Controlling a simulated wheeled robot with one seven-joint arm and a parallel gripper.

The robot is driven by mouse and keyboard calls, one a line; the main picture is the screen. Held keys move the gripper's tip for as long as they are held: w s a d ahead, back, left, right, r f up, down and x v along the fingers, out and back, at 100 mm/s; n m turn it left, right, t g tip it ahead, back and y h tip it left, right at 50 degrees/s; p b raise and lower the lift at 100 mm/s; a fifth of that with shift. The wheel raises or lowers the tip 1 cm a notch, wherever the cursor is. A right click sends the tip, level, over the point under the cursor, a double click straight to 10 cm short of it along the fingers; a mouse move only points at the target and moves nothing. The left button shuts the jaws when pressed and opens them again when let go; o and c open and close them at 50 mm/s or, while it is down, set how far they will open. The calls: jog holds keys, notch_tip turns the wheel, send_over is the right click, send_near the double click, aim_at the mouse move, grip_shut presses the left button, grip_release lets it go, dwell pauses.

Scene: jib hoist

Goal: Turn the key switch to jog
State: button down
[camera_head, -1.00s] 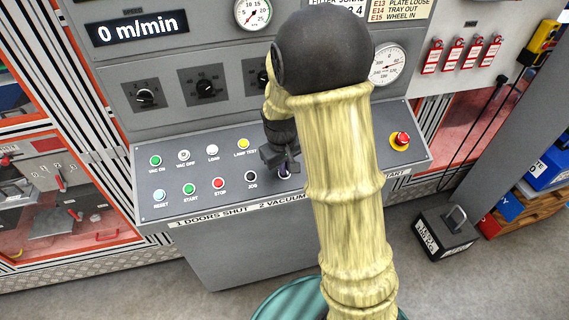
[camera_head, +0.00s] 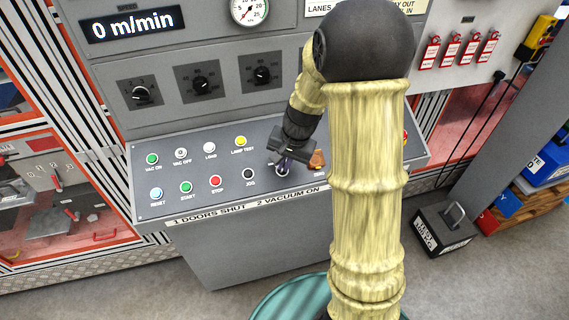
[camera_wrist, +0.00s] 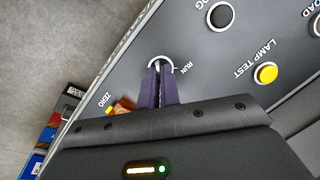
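The key switch (camera_wrist: 160,62) is on the sloping grey control panel, a round pale collar with the label RUN beside it in the wrist view. My gripper (camera_wrist: 160,76) is at the switch, its two dark purple fingers close together with a narrow gap. They appear shut on the key, which they mostly hide. In the head view my gripper (camera_head: 283,168) reaches the panel right of the black JOG button (camera_head: 248,174). The JOG mark of the key switch cannot be made out.
An orange knob (camera_head: 317,160) sits just right of my gripper, near the ZERO label. The yellow lamp test button (camera_head: 241,141) and the red stop button (camera_head: 216,181) are to the left. A red emergency button (camera_head: 405,138) is partly hidden behind my arm.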

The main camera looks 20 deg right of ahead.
jog(key=shift+m, duration=0.8)
jog(key=shift+t, duration=0.3)
jog(key=c, duration=1.6)
grip_release()
jog(key=v, duration=1.7)
jog(key=shift+d+r, duration=0.2)
jog(key=shift+d, duration=0.2)
